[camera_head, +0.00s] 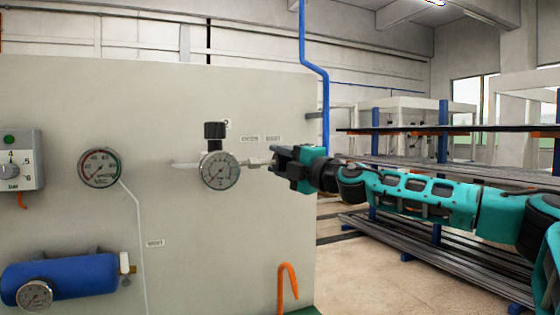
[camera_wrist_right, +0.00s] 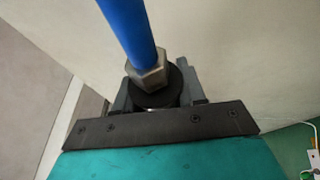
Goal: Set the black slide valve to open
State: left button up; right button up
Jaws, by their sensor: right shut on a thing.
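The black slide valve shows in the right wrist view as a round black sleeve (camera_wrist_right: 158,95) with a metal hex nut and a blue tube beyond it. My right gripper (camera_wrist_right: 155,98) is shut on this sleeve, with a dark finger on either side. In the head view my right gripper (camera_head: 277,160) comes in from the right and reaches the metal fitting on the panel, below two small labels (camera_head: 261,138). There the gripper hides most of the valve, and the label text is too small to read surely. My left gripper is out of view.
The pale panel (camera_head: 80,225) carries a dial gauge with a black knob (camera_head: 215,130), a vacuum gauge (camera_head: 99,167), a blue cylinder (camera_head: 70,275) and an orange hook (camera_head: 287,285). A blue pipe (camera_head: 314,68) runs down behind my gripper. Racks (camera_head: 440,160) stand at right.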

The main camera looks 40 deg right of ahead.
grip_shut()
